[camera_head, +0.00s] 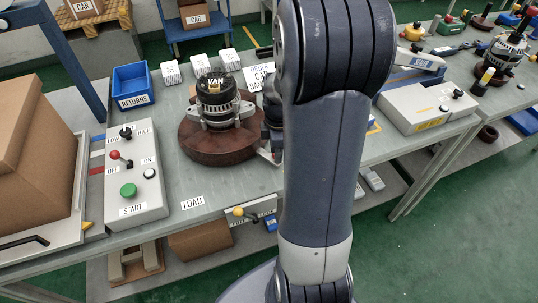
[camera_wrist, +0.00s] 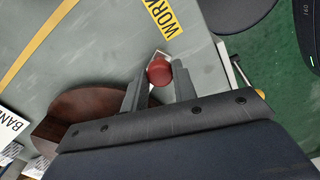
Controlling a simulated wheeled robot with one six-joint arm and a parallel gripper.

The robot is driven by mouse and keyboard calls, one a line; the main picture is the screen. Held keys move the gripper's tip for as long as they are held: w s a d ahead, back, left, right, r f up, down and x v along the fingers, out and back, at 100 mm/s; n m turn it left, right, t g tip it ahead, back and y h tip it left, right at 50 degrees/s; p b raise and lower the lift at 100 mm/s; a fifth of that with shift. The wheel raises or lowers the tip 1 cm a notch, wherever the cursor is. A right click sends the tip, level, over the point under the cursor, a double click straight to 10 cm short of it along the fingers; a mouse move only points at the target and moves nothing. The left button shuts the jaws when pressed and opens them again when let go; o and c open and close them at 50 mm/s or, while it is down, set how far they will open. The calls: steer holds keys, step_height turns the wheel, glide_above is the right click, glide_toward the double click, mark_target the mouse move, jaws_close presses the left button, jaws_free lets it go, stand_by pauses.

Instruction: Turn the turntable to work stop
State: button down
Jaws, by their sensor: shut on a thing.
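The turntable (camera_head: 205,150) is a dark reddish-brown disc on the grey bench; part of its edge (camera_wrist: 75,105) shows in the wrist view. A black and silver alternator (camera_head: 217,103) with a VAN label stands on it. In the wrist view, my gripper (camera_wrist: 160,82) is shut on a red ball knob (camera_wrist: 159,71), with one finger on each side. A yellow WORK label (camera_wrist: 172,18) lies on the bench beyond the knob. A LOAD label (camera_head: 192,202) lies at the bench's front. In the head view my arm hides the gripper and knob.
A control box (camera_head: 135,180) with a green button and a red-tipped switch stands left of the turntable. A yellow-knobbed lever (camera_head: 238,212) sits on a FREE/LOCK plate at the front edge. A blue RETURNS bin (camera_head: 132,84) and white blocks stand behind. A cardboard box (camera_head: 38,150) is far left.

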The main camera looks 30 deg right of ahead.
steer(key=d, duration=0.1)
steer(key=w+d+n, duration=0.1)
steer(key=shift+w+d, duration=0.1)
steer(key=shift+d, duration=0.3)
steer(key=shift+w+d+n, duration=0.45)
steer(key=shift+d+n, duration=0.1)
steer(key=shift+d, duration=0.15)
steer(key=shift+w+d+n, duration=0.45)
steer(key=shift+d+n, duration=0.1)
steer(key=shift+d, duration=0.15)
steer(key=shift+r, duration=0.1)
steer(key=c, duration=1.2)
jaws_free()
steer(key=shift+d, duration=0.1)
steer(key=shift+o, duration=0.3)
step_height(320, 180, up, 11)
steer(key=shift+b, duration=0.3)
steer(key=shift+f, duration=0.25)
